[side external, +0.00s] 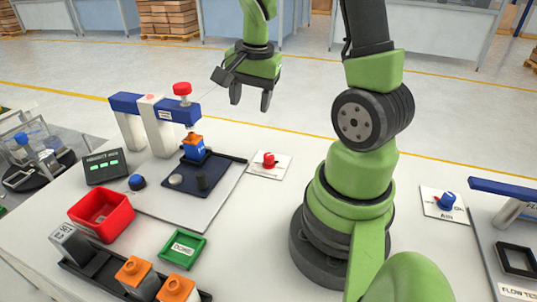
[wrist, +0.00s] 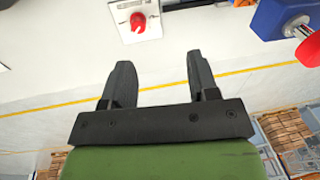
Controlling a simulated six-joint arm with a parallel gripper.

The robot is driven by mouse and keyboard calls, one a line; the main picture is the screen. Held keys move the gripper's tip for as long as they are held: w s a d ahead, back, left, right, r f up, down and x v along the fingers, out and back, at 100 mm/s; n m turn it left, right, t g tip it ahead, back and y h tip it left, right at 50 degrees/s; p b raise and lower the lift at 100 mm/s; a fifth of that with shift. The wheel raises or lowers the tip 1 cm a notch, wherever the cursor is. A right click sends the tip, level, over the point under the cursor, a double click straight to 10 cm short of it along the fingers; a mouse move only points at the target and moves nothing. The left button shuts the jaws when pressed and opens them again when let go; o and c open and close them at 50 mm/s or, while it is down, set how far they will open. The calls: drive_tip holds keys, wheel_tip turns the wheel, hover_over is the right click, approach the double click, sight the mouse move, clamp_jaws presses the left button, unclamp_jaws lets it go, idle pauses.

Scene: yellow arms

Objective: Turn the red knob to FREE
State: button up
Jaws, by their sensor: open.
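The red knob (side external: 268,160) sits on a white labelled plate (side external: 281,170) on the table, right of the blue fixture. The label is too small to read. In the wrist view the red knob (wrist: 138,21) shows at the top, beyond my fingertips, on its white plate (wrist: 122,7). My gripper (side external: 251,108) is open and empty, high above the table and behind the knob in the side view. Its two dark fingers (wrist: 159,70) are spread wide in the wrist view and touch nothing.
A blue-topped press (side external: 125,103) with a red cap (side external: 182,89) stands left of the knob. A red bin (side external: 82,222), a green tray (side external: 166,257) and a rack with orange-topped parts (side external: 95,262) lie nearer. A blue knob (side external: 447,200) is at the right.

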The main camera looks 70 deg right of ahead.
sight(269, 155)
drive_tip(key=d+f+m, duration=0.1)
drive_tip(key=f, duration=0.4)
drive_tip(key=s+d+f+m+g, duration=0.1)
drive_tip(key=f, duration=0.5)
drive_tip(key=s+d+f+m, duration=0.1)
drive_tip(key=d+f, duration=0.1)
drive_tip(key=f, duration=0.3)
drive_tip(key=shift+s+d+f+m+y, duration=0.1)
drive_tip(key=shift+s+f+m+y, duration=0.05)
drive_tip(key=shift+f+m+y, duration=0.2)
drive_tip(key=c, duration=0.9)
